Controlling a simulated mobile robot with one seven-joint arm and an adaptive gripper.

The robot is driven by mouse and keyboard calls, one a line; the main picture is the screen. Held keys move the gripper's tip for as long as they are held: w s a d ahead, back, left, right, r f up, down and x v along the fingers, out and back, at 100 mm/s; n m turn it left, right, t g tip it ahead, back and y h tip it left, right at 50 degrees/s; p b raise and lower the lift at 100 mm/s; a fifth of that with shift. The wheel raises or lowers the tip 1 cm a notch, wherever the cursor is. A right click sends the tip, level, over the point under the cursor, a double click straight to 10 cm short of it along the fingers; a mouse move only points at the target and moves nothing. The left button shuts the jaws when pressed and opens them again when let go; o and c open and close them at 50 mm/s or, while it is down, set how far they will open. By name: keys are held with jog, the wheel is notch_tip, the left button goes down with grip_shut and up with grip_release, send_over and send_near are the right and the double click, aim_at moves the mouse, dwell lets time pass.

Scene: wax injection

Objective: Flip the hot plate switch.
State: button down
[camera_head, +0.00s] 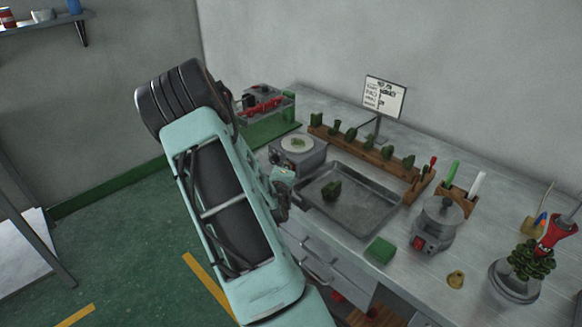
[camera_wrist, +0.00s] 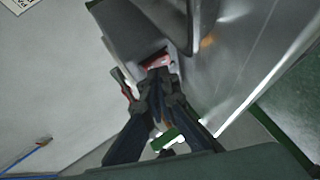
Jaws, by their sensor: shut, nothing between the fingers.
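The hot plate (camera_head: 298,152) is a grey box with a pale round top, standing on the bench behind the metal tray. In the wrist view a grey box (camera_wrist: 133,32), which looks like the hot plate, has a red switch (camera_wrist: 157,61) on its face. My gripper (camera_wrist: 158,76) is shut and empty, with its dark fingertips right at the red switch, partly covering it. I cannot tell whether they touch it.
A metal tray (camera_head: 372,207) with a dark green piece in it lies right of the hot plate. A wooden rack (camera_head: 362,152) of green pieces stands behind. A wax pot (camera_head: 434,228) with its own red switch and a green block (camera_head: 380,250) sit further right.

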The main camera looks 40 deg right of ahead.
jog(key=shift+a+f, duration=0.15)
jog(key=shift+a, duration=0.6)
jog(key=shift+s+a+f+b, duration=0.15)
jog(key=shift+a+b, duration=0.1)
jog(key=shift+a, duration=1)
jog(key=shift+s+a+f+b, duration=0.15)
jog(key=shift+a+b, duration=0.1)
jog(key=shift+a, duration=0.95)
